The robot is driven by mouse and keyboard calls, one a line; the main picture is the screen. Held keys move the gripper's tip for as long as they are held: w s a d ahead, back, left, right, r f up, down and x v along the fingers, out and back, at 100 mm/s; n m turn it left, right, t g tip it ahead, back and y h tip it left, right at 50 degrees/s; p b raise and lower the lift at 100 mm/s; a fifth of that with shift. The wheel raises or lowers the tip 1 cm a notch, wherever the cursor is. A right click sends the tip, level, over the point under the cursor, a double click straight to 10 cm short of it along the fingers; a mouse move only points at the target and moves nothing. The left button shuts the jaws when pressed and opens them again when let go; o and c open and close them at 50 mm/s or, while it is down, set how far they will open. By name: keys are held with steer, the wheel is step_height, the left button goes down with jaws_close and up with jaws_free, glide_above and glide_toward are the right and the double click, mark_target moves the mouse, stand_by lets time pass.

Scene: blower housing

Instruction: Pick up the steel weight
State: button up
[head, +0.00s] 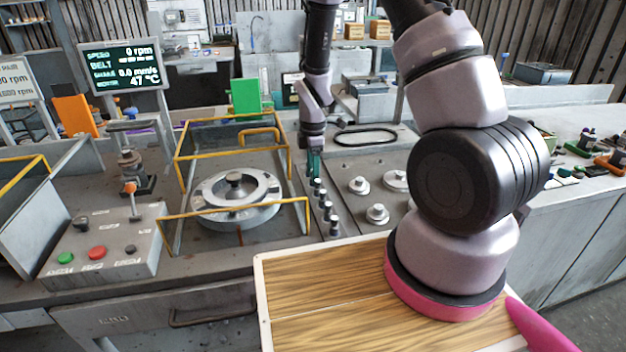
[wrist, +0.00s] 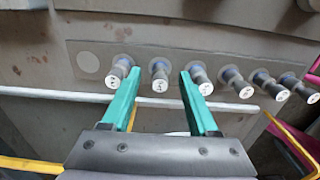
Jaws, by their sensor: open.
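A row of several small steel weights (head: 328,210) with marked pale ends stands on a grey strip (head: 346,222) on the bench. The pictures do not show which one is meant. My gripper (head: 314,164) is open and points down at the far end of the row. In the wrist view the open teal fingers (wrist: 159,74) frame one weight (wrist: 160,76), with nothing gripped. The left fingertip is close to another weight (wrist: 119,74), and the right one to a third (wrist: 203,82). I cannot tell whether the fingers touch any of them.
An empty round spot (wrist: 88,62) lies at the row's left end in the wrist view. Left of the row, a yellow-framed guard (head: 290,160) surrounds a round steel housing (head: 262,214). Knobbed discs (head: 377,215) sit to the right. A wooden board (head: 310,285) is in front.

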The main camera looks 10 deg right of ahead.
steer(key=shift+f, duration=0.1)
steer(key=shift+c, duration=0.3)
jaws_close()
step_height(320, 180, up, 15)
stand_by(0.7)
